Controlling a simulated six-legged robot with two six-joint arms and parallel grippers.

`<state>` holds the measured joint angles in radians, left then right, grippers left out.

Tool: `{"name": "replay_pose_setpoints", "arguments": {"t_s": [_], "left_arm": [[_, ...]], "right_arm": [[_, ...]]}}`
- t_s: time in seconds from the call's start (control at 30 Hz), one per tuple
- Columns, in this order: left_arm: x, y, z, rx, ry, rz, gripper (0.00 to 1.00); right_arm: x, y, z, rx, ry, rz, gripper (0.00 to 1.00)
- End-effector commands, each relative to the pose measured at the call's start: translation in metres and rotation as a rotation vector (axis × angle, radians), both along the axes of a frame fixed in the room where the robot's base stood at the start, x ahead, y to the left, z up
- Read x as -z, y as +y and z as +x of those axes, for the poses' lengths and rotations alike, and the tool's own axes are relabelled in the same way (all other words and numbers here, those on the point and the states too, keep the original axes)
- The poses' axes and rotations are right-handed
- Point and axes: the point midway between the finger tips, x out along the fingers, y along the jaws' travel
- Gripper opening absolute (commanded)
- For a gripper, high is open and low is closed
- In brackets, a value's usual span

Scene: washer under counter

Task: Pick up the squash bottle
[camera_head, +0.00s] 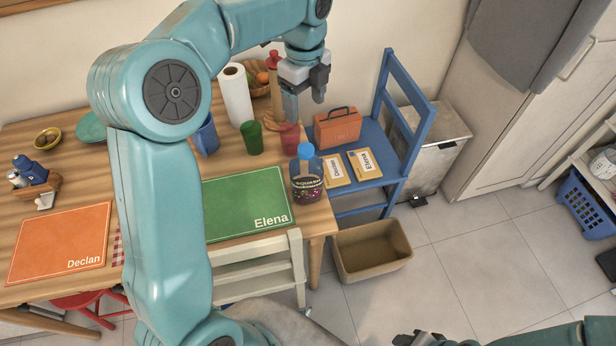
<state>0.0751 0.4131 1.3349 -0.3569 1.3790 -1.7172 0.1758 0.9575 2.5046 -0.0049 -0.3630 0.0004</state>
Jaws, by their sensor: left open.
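The squash bottle (306,185) stands upright at the right end of the wooden table, beside the green Elena mat. It has a blue cap, a dark purple body and a label. My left gripper (305,106) is open and empty, pointing down above and behind the bottle in the picture, apart from it. My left arm crosses the view and hides part of the table. My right gripper (420,339) shows only as a dark part at the bottom edge; its jaws cannot be made out.
Red (289,138), green (251,138) and blue (206,136) cups and a paper roll (236,96) stand behind the bottle. A blue chair (372,186) holds an orange box (337,128) and named cards. A brown bin (372,252) and pale chair (256,268) are in front.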

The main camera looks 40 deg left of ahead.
Motion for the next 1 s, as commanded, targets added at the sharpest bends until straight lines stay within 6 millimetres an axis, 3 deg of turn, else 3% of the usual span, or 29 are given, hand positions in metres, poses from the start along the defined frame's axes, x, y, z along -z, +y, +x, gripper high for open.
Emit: {"name": "replay_pose_setpoints", "arguments": {"t_s": [0.1,0.3,0.57,0.8,1.0], "left_arm": [[0.031,-0.002,-0.003,0.001,0.006,0.0,0.73],[0.073,-0.004,-0.003,-0.001,0.003,-0.001,0.73],[0.096,-0.005,-0.002,-0.002,0.002,-0.002,0.73],[0.134,-0.008,-0.004,-0.003,0.003,-0.002,0.73],[0.143,-0.007,-0.003,-0.003,-0.001,-0.001,0.73]], "right_arm": [[0.002,0.0,0.0,0.0,0.0,0.0,0.43],[0.001,0.0,0.0,0.0,0.0,0.0,0.43],[-0.001,0.0,0.0,0.0,0.0,0.0,0.43],[-0.009,0.0,0.0,0.0,0.0,0.0,0.43],[-0.009,0.0,0.0,0.0,0.0,0.0,0.43]]}}
